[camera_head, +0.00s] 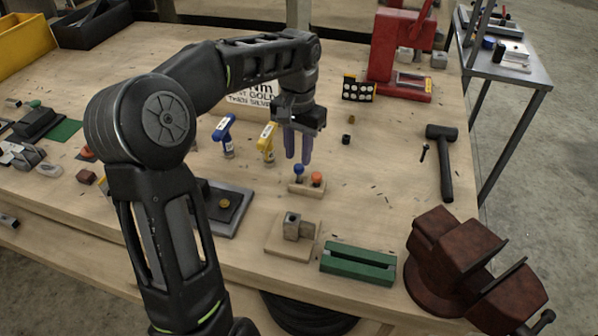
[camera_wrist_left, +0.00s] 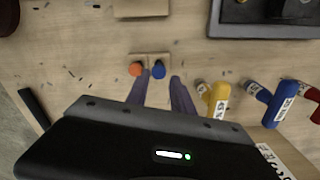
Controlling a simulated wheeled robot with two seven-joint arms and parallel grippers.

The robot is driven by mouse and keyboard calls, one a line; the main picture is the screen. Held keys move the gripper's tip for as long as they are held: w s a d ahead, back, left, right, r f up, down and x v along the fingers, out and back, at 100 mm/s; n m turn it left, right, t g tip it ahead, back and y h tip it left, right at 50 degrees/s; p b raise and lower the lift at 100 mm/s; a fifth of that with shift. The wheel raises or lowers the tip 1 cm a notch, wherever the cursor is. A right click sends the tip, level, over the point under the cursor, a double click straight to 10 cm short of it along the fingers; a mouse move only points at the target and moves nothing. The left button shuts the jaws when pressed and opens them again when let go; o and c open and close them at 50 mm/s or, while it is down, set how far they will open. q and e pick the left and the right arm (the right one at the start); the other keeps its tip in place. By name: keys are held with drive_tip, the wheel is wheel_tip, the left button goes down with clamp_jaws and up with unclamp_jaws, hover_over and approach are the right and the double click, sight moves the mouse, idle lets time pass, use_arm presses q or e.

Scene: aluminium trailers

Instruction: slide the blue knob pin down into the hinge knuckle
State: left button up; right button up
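The blue knob pin (camera_head: 299,170) stands in a small wooden holder (camera_head: 294,187) beside an orange knob pin (camera_head: 316,178). The hinge knuckle (camera_head: 293,226) is a grey metal block with a hole in its top, on a wooden base nearer the table's front edge. My left gripper (camera_head: 298,158) points down just above the blue knob, its fingers apart and empty. My right gripper is out of view.
A green slotted block (camera_head: 358,263) and a rusty vise (camera_head: 450,262) stand at the front right. A blue-handled tool (camera_head: 224,130) and a yellow one (camera_head: 267,140) stand left of the gripper. A hammer (camera_head: 443,160) lies right; the tabletop between is mostly clear.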

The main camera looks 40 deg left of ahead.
sight(299, 166)
use_arm(q)
drive_tip(key=shift+f+p, duration=0.65)
drive_tip(key=shift+f, duration=1.95)
drive_tip(key=shift+d, duration=0.1)
clamp_jaws()
